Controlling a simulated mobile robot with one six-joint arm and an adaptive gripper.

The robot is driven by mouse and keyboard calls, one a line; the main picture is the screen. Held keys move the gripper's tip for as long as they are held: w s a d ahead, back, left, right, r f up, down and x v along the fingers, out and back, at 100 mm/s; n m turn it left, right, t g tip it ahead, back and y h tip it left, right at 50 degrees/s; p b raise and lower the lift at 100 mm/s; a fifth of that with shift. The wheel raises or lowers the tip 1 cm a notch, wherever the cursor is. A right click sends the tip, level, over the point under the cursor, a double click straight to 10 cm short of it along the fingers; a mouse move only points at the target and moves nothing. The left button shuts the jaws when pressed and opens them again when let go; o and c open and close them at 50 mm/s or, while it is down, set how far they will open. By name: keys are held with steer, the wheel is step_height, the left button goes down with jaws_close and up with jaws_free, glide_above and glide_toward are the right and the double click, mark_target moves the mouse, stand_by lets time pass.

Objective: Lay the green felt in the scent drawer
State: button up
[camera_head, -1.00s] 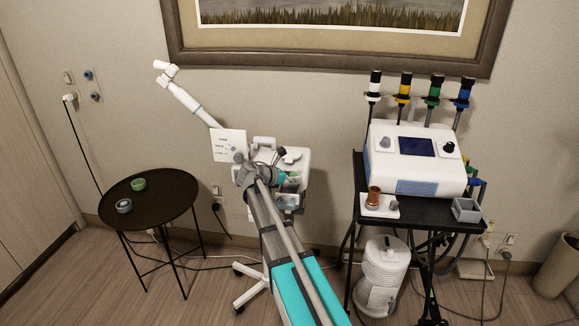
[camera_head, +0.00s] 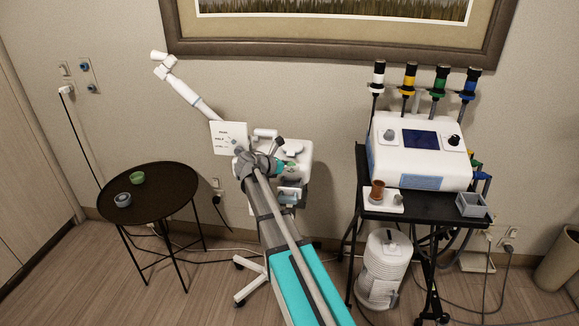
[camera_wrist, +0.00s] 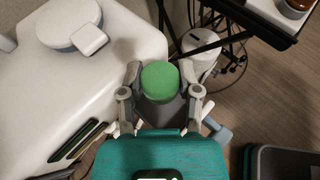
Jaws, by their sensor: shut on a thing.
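The green felt (camera_wrist: 160,81) is a round green pad in the wrist view. It sits between the two grey fingers of my gripper (camera_wrist: 161,91), which is shut on it. In the head view, my gripper (camera_head: 274,167) is over the front of the white wax warmer (camera_head: 295,149), and my arm covers part of the warmer. The warmer's white top (camera_wrist: 98,75) fills the left of the wrist view, to the left of the felt. A pale tray-like part (camera_head: 289,194) shows low on the warmer's front; I cannot tell whether it is the scent drawer.
A round black table (camera_head: 160,200) at left holds a green cup (camera_head: 137,178) and a grey ring-shaped piece (camera_head: 123,200). A black cart (camera_head: 430,207) at right carries a white machine (camera_head: 420,155), a brown cup (camera_head: 377,189) and a grey open box (camera_head: 472,205). Cables lie on the floor.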

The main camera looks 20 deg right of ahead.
mark_target(291, 177)
steer(key=shift+f+b, duration=2.55)
steer(key=shift+f, duration=0.1)
steer(key=o, duration=0.8)
steer(key=shift+s, duration=0.1)
